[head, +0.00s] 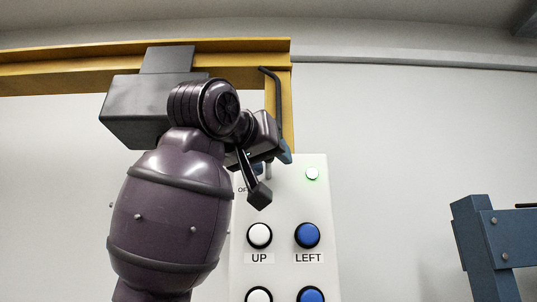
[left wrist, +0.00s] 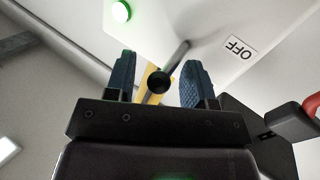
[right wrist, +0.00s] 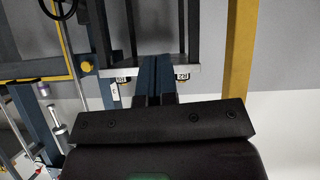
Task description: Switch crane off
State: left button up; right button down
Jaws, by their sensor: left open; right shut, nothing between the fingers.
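The white crane control panel (head: 318,205) stands ahead, with a lit green lamp (head: 312,174) at its upper right; the lamp also shows in the left wrist view (left wrist: 121,11). The switch lever, a metal rod with a black round knob (left wrist: 158,82), shows between my left fingers. The OFF label (left wrist: 241,48) lies to the right of the lever there; my arm partly hides it in the head view. My left gripper (head: 272,160) is open at the panel's top, its fingers either side of the knob. Contact cannot be told. My right gripper (right wrist: 155,77) is shut and empty.
Below the lever are a white UP button (head: 260,235) and a blue LEFT button (head: 307,235), with more buttons underneath. A yellow beam (head: 245,52) runs overhead. A blue metal frame (head: 483,245) stands at the right. The right wrist view shows shelving and a yellow post (right wrist: 240,50).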

aim_at(268, 178)
pick_arm(q)
jog(key=shift+a, duration=0.1)
jog(key=c, duration=0.8)
jog(key=shift+o, duration=0.2)
pick_arm(e)
jog(key=shift+w+a+r, duration=0.1)
jog(key=shift+w+r, duration=0.05)
jog(key=shift+r, duration=0.05)
